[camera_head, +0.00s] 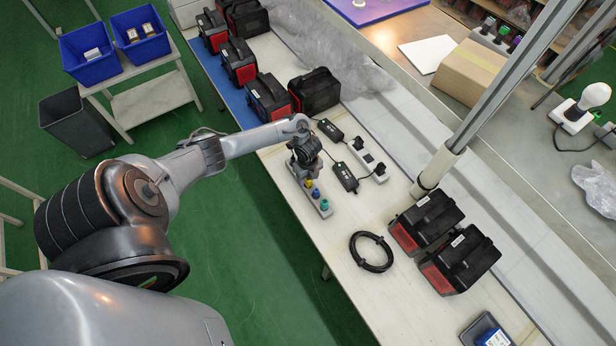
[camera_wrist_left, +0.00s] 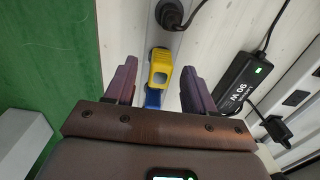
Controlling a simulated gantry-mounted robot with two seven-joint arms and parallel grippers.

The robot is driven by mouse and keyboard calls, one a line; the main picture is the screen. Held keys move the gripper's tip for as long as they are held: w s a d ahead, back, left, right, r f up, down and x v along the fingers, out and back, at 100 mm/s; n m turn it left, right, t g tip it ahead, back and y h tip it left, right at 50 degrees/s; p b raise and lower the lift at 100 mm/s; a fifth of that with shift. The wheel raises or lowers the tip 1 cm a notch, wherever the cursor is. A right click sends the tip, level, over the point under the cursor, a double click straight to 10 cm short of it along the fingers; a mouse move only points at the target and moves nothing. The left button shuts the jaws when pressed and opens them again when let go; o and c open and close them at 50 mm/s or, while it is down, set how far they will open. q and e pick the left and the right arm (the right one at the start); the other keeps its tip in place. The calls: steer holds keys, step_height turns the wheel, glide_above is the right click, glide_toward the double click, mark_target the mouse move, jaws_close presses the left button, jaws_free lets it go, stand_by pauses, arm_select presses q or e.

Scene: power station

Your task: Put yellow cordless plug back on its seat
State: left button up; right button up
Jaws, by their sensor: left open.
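The yellow plug (camera_head: 309,184) is on the narrow grey strip (camera_head: 327,214) near the table's left edge, in line with a blue plug (camera_head: 316,194) and a teal plug (camera_head: 324,204). In the left wrist view the yellow plug (camera_wrist_left: 160,66) shows between the two fingers, with the blue plug (camera_wrist_left: 153,98) just below it. My left gripper (camera_wrist_left: 159,82) is open, with a gap on both sides of the yellow plug. In the head view it hangs over the strip and hides its far part. I cannot tell whether the yellow plug is fully seated. My right gripper is not in view.
A black plug with a cable (camera_wrist_left: 170,13) is just beyond the yellow plug. A black power adapter (camera_head: 344,177) and a white power strip (camera_head: 368,160) lie to the right. A coiled black cable (camera_head: 372,252) and black-red cases (camera_head: 459,262) are nearer. Green floor borders the table's left.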

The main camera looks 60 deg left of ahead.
arm_select(q)
step_height(320, 180, up, 10)
steer(key=p, duration=0.2)
steer(key=s+d+f+g+h+p, duration=0.2)
steer(key=s+d+f+p, duration=0.2)
steer(key=s+d, duration=0.75)
steer(key=s+d+r+n+t+h+p, duration=0.1)
steer(key=s+d+r+p, duration=0.15)
steer(key=d, duration=0.65)
steer(key=s+d+r+n+t+h+p, duration=0.1)
steer(key=d+r+t+p, duration=0.15)
steer(key=d, duration=0.65)
steer(key=w+d+r+n+t+y+p, duration=0.1)
steer(key=d+r+n, duration=0.1)
steer(key=r, duration=0.3)
steer(key=w+d+r+n+t+p, duration=0.1)
steer(key=r+n, duration=0.2)
steer(key=r, duration=0.2)
steer(key=a+r+n+y, duration=0.2)
steer(key=a+r+n, duration=0.5)
steer(key=r, duration=0.6)
steer(key=shift+w+a+n+y+p, duration=0.25)
steer(key=shift+n+y+p, duration=0.15)
steer(key=shift+n, duration=0.2)
